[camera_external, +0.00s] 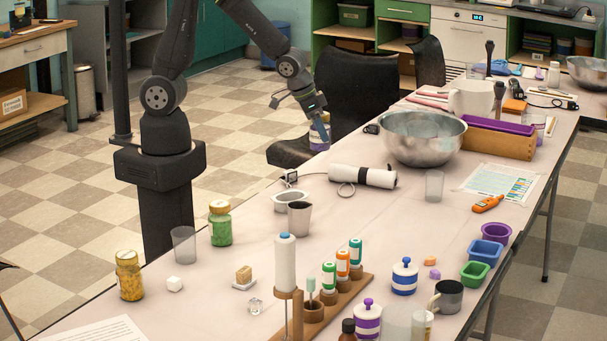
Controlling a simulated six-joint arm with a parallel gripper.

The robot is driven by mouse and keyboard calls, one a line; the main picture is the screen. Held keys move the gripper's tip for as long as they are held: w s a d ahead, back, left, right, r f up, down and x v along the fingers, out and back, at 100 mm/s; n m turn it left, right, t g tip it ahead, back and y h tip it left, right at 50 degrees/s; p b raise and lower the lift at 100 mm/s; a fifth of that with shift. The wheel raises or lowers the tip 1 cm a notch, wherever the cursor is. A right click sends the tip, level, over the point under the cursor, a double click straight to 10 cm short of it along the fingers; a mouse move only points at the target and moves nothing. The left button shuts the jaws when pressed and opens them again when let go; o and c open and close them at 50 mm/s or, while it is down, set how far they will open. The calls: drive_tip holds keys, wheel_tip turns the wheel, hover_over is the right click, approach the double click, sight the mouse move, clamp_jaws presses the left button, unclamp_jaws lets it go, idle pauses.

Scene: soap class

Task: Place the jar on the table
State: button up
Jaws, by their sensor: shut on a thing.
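My gripper (316,113) is at the upper middle, over the table's far left edge, pointing down. It is shut on a small jar (319,135) with a pale lid and purplish contents. The fingers partly cover the jar's top. I cannot tell whether the jar's base touches the table or hangs just above or beside its edge. The long pale table (255,262) runs from the front left to the back right. A green jar (220,225) and a yellow jar (129,277), both with gold lids, stand upright near its left edge.
A metal bowl (422,140), a white roll (362,176) and a white dish (290,201) are near the held jar. A grey cup (300,219) and a clear glass (184,246) stand closer. A bottle rack (350,285) is in front. A black chair (357,90) stands behind the gripper.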

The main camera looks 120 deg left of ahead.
drive_tip(key=s+a+n, duration=0.1)
drive_tip(key=s+a, duration=0.2)
drive_tip(key=s, duration=0.1)
hover_over(323, 168)
wheel_tip(323, 168, down, 7)
drive_tip(key=shift+w+d+f, duration=0.1)
drive_tip(key=shift+f, duration=2)
drive_tip(key=shift+f, duration=0.1)
drive_tip(key=o, duration=1.2)
drive_tip(key=shift+c, duration=0.2)
drive_tip(key=shift+d+r, duration=0.1)
drive_tip(key=shift+r, duration=0.45)
drive_tip(key=v, duration=1.1)
